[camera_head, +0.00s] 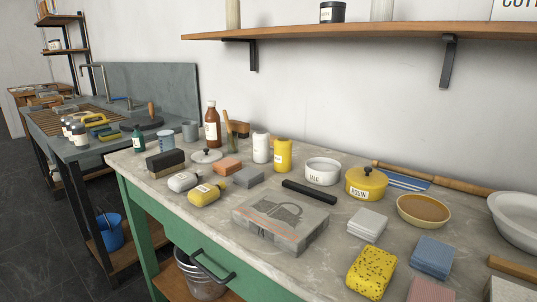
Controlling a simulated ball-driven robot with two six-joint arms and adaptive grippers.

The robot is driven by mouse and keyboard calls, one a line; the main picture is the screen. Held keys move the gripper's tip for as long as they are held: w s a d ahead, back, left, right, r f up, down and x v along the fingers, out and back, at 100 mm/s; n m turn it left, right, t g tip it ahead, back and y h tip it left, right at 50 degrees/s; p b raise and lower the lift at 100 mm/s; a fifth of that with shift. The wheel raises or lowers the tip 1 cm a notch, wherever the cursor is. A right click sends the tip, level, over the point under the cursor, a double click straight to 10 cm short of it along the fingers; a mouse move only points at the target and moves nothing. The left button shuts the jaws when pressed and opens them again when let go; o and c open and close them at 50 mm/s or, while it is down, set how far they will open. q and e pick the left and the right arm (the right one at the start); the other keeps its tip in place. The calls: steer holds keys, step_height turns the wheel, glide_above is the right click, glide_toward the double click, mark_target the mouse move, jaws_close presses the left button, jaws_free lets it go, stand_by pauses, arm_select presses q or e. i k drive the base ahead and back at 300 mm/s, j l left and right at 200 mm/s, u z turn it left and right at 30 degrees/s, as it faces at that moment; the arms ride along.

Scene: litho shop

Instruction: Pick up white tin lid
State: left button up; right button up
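A white lid (206,156) with a dark knob lies flat on the grey worktop (150,172), toward its left back part. An open white tin (322,172) with a black-lettered label stands further right on the same top. The lid is apart from the tin, with an orange block (227,166) just right of it and a dark block (165,160) to its left. Neither of my grippers shows in the head view.
A brown bottle (211,126) and a brush in a jar (231,136) stand behind the lid. A yellow rosin tin (366,183) stands right. A shelf (350,31) overhangs the back.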

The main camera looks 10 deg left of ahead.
mark_target(206, 156)
steer(key=i+j+z, duration=0.1)
steer(key=j+z, duration=0.2)
steer(key=z, duration=0.2)
steer(key=j+z, duration=0.3)
steer(key=z, duration=0.2)
steer(key=j+z, duration=0.35)
steer(key=z, duration=0.15)
steer(key=j+z, duration=0.3)
steer(key=z, duration=0.2)
steer(key=k+l, duration=0.05)
